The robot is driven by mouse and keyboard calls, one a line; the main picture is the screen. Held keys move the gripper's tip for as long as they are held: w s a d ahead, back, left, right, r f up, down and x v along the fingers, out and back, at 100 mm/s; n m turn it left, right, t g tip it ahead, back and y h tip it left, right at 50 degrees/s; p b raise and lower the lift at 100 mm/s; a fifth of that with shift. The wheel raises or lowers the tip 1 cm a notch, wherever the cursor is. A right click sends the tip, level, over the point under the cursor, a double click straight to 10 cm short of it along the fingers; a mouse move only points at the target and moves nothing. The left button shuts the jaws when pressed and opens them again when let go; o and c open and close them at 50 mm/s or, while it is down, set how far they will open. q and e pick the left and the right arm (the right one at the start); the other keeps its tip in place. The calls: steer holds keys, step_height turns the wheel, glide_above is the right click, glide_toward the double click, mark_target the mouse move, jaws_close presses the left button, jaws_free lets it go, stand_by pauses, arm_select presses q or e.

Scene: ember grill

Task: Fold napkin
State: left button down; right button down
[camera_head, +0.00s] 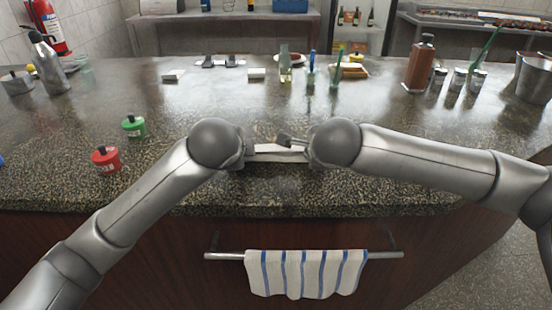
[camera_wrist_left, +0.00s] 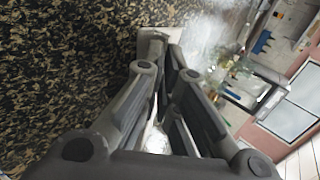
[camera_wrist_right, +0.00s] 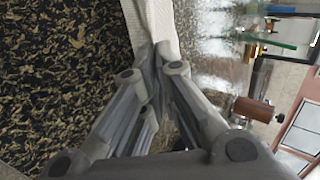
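A white napkin (camera_head: 280,153) lies as a narrow pale strip near the counter's front edge, between my two hands. My left gripper (camera_head: 248,152) is at its left end. In the left wrist view the fingers (camera_wrist_left: 158,58) come together on a small pale piece of the napkin (camera_wrist_left: 152,37). My right gripper (camera_head: 293,143) is at the right end. In the right wrist view its fingers (camera_wrist_right: 160,70) close on the napkin (camera_wrist_right: 152,25), which runs away as a woven strip. My wrists hide the napkin's ends in the head view.
A green pot (camera_head: 133,126) and a red pot (camera_head: 106,159) stand left of my left arm. Bottles and cups stand farther back. A blue-striped towel (camera_head: 305,273) hangs on a rail (camera_head: 225,256) below the counter edge. The counter's middle is clear.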

arm_select(q)
steer(key=shift+s+f+t, duration=0.25)
steer(key=shift+f+t, duration=0.2)
steer(key=shift+t, duration=0.05)
arm_select(e)
steer(key=shift+s+f+t, duration=0.25)
steer(key=shift+f+t, duration=0.2)
steer(key=shift+t, duration=0.05)
arm_select(q)
steer(key=c, duration=1.4)
jaws_free()
arm_select(e)
steer(key=c, duration=1.4)
jaws_free()
arm_select(q)
steer(key=shift+o, duration=0.2)
steer(key=shift+r, duration=0.1)
arm_select(e)
steer(key=shift+o, duration=0.2)
steer(key=shift+r, duration=0.1)
